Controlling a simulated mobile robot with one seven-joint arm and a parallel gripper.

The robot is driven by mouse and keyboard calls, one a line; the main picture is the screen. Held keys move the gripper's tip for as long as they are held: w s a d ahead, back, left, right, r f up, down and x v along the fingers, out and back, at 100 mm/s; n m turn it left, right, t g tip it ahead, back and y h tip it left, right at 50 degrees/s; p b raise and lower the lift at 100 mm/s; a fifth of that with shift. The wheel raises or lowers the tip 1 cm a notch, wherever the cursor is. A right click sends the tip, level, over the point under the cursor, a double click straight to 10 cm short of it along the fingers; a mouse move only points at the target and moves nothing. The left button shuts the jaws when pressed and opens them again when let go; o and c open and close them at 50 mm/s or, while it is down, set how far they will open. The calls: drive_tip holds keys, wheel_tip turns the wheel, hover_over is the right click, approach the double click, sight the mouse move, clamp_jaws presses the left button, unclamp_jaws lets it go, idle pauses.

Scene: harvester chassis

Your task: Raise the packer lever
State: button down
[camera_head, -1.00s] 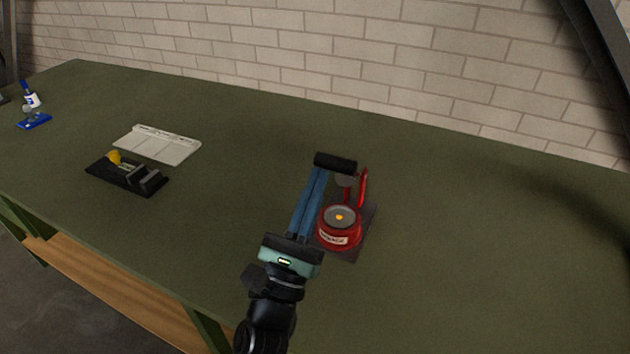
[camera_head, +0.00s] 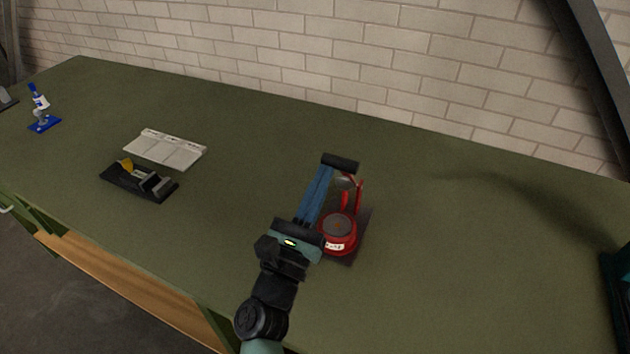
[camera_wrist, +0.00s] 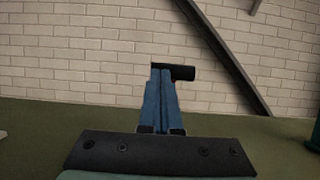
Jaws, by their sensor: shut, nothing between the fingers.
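The red packer (camera_head: 338,240) stands on a dark plate (camera_head: 352,255) on the green bench, with a round drum, a pale label and thin red uprights behind. A black cylindrical bar (camera_head: 346,163), seemingly the lever's grip, is at the far end of my fingers. In the wrist view the bar (camera_wrist: 184,73) sticks out to the right from the fingertips. My gripper (camera_head: 325,172) has long blue fingers, shut together with nothing between them, left of the drum. The fingers (camera_wrist: 159,75) show in the wrist view. How the bar joins the packer is partly hidden.
A black device with a yellow part (camera_head: 138,182) and a white panel (camera_head: 165,149) lie to the left. A blue-and-white device (camera_head: 41,110) stands far left. A dark green object (camera_head: 617,285) is at the right edge. The bench (camera_head: 470,270) right of the packer is clear.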

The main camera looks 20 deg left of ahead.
sight(330, 156)
drive_tip(key=w+r+g+p, duration=0.1)
drive_tip(key=p, duration=0.1)
drive_tip(key=w+r+p, duration=0.1)
drive_tip(key=r+p, duration=0.1)
drive_tip(key=p, duration=0.1)
drive_tip(key=shift+r+g+p, duration=0.1)
drive_tip(key=shift+g+p, duration=0.2)
drive_tip(key=shift+g, duration=0.1)
drive_tip(key=shift+w+r+g+p, duration=0.25)
drive_tip(key=shift+w+g+p, duration=0.25)
drive_tip(key=shift+p, duration=0.55)
drive_tip(key=shift+w+p, duration=0.35)
drive_tip(key=shift+w+d+r+p, duration=0.1)
drive_tip(key=shift+w+r+p, duration=0.05)
drive_tip(key=shift+w, duration=0.35)
drive_tip(key=shift+w+r+p, duration=0.1)
drive_tip(key=shift+w+p, duration=0.05)
drive_tip(key=shift+w, duration=0.3)
